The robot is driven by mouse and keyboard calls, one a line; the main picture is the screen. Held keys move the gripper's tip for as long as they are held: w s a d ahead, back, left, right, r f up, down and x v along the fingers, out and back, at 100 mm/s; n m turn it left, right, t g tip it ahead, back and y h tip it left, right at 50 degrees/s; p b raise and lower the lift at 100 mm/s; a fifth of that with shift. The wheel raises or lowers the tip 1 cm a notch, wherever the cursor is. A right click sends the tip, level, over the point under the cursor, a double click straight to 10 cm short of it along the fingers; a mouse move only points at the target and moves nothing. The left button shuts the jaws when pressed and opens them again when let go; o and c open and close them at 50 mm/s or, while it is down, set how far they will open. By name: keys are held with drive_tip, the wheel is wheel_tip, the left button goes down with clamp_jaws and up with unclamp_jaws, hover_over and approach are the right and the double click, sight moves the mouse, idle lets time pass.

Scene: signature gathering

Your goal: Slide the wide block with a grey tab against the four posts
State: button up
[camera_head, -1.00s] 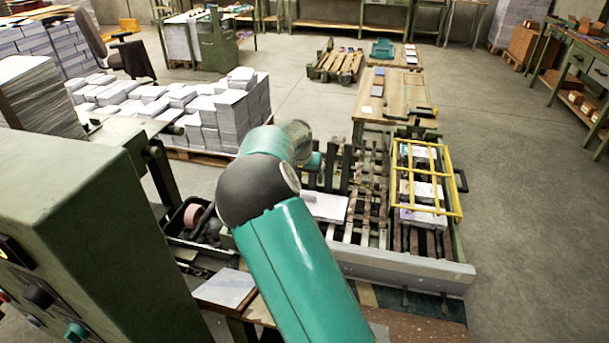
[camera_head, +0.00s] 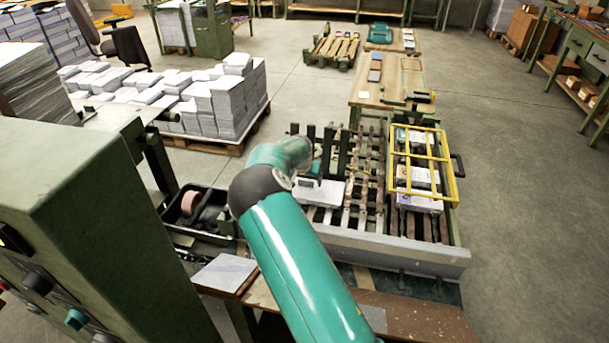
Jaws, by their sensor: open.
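The wide block (camera_head: 322,194) is a pale, flat slab on the slatted rack, just right of my arm's end. A small grey tab (camera_head: 305,182) stands up at its left part. The dark green upright posts (camera_head: 328,138) stand in a row behind the block, with a gap visible between block and posts. My gripper (camera_head: 313,168) is mostly hidden behind my teal forearm. Only a bit of it shows, above and behind the block near the tab. It is open, and contact with the tab cannot be made out.
A yellow frame (camera_head: 424,172) over several packs stands right of the slats. A pale front rail (camera_head: 400,247) borders the rack. A black bin (camera_head: 200,210) stands at left, beside a green machine (camera_head: 80,210). A wooden table (camera_head: 385,90) lies behind the rack.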

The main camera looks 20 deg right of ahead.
drive_tip(key=shift+f, duration=0.1)
drive_tip(key=shift+c, duration=0.2)
drive_tip(key=c, duration=1.4)
drive_tip(key=shift+d, duration=0.1)
drive_tip(key=shift+c, duration=0.2)
